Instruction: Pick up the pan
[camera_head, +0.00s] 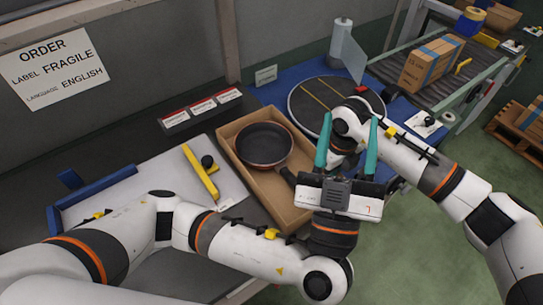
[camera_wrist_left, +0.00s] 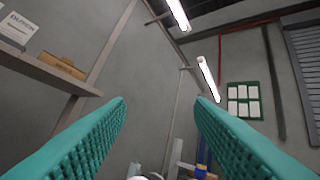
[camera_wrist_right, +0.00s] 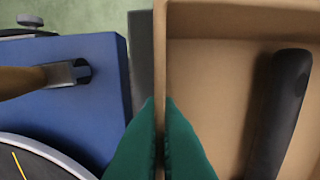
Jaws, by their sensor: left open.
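The dark pan (camera_head: 263,145) lies in an open cardboard box (camera_head: 232,172) on the worktable, its handle (camera_wrist_right: 282,110) pointing toward the near right corner. My left gripper (camera_head: 350,118) is open and empty to the right of the box, its teal fingers pointing up and away from the pan. It blocks the head view of my right gripper. In the right wrist view my right gripper (camera_wrist_right: 160,105) has its fingers close together on either side of the box's wall (camera_wrist_right: 161,50), beside the handle and apart from it.
A round dark turntable (camera_head: 312,97) on a blue base stands behind the box. A conveyor with a taped carton (camera_head: 430,65) runs at the back right. My arms cross close together in front.

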